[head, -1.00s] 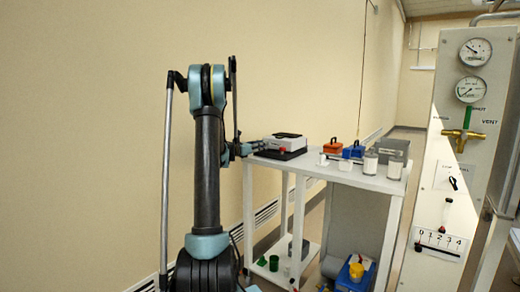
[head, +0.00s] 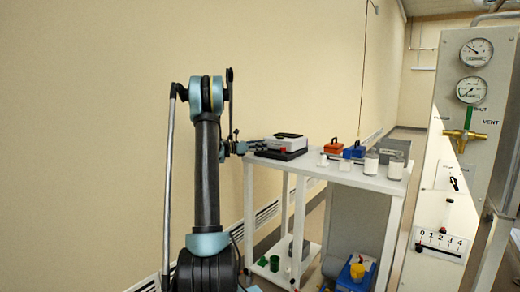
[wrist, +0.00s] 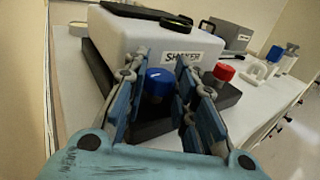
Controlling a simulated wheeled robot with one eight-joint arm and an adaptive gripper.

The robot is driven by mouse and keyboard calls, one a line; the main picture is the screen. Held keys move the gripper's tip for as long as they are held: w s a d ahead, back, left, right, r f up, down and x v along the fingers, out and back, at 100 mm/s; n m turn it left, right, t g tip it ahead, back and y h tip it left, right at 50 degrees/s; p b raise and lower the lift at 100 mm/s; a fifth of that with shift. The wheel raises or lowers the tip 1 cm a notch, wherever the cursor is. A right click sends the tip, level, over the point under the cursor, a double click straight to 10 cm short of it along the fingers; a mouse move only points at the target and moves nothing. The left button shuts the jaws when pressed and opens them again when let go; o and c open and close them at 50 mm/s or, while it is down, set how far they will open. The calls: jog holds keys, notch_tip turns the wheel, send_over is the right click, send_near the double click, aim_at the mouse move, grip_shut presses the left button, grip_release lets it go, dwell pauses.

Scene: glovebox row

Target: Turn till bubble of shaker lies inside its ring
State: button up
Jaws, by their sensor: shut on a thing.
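The shaker (wrist: 130,32) is a white box labelled SHAKER on a dark base (wrist: 240,96). It also shows on the white table in the head view (head: 287,140). A blue knob (wrist: 159,80) stands at its near front side, and a red knob (wrist: 222,72) stands further right. My gripper (wrist: 163,78) has its fingers on both sides of the blue knob and is shut on it. A dark round fitting with a greenish top (wrist: 176,20) sits on top of the shaker and may be the level. I cannot make out a bubble or ring in it.
A grey box (wrist: 228,38) stands behind the shaker. Orange (head: 333,146) and blue (head: 354,151) cases and white-labelled bottles (head: 371,163) are on the table to the right. A gauge panel (head: 458,150) stands far right. A beige wall is on the left.

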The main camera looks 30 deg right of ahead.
jog(key=o, duration=1.1)
jog(key=shift+w, duration=0.1)
notch_tip(320, 180, up, 10)
jog(key=shift+f, duration=0.1)
